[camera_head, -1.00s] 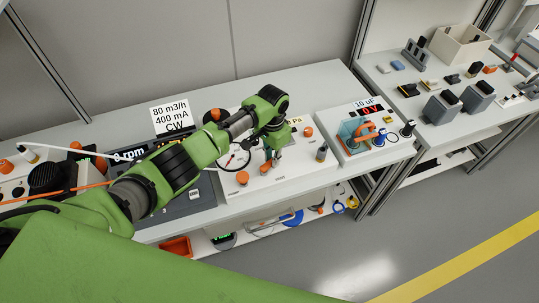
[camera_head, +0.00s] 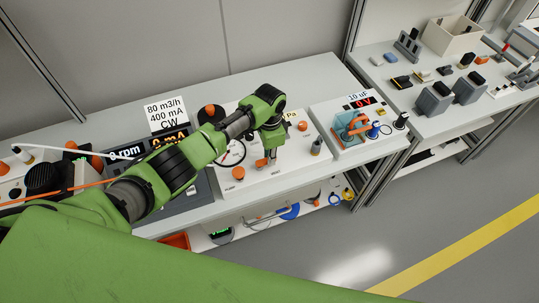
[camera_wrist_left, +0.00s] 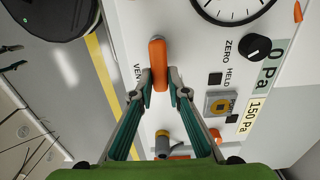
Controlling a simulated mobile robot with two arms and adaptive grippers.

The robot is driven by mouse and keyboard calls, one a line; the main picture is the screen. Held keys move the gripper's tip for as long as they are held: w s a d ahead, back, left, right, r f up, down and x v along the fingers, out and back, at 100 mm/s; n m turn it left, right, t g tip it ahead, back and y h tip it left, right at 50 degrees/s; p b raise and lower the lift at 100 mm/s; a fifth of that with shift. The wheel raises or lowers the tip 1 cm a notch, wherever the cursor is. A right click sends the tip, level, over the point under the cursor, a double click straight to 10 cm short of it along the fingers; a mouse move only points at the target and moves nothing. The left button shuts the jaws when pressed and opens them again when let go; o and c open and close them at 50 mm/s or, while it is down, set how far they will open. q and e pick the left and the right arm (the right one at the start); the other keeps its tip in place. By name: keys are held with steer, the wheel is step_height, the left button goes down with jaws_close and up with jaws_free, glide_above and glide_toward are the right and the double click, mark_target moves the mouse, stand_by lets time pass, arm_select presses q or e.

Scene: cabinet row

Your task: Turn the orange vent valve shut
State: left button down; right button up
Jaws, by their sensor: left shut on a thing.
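The orange vent valve (camera_wrist_left: 158,55) shows in the left wrist view as a narrow upright handle on a white panel, beside a partly hidden "VENT" label. My left gripper (camera_wrist_left: 160,80) has one fingertip on each side of the handle's lower part and is shut on it. In the head view my left gripper (camera_head: 271,157) points down at the white panel box (camera_head: 262,182), and the valve is mostly hidden by it.
In the head view, an orange knob (camera_head: 238,172) stands left of the gripper. A capacitor box (camera_head: 352,152) stands to the right.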

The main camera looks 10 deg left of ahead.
arm_select(q)
steer(key=shift+w, duration=0.1)
steer(key=c, duration=2)
jaws_free()
steer(key=shift+o, duration=0.2)
steer(key=shift+r, duration=0.1)
step_height(320, 180, up, 12)
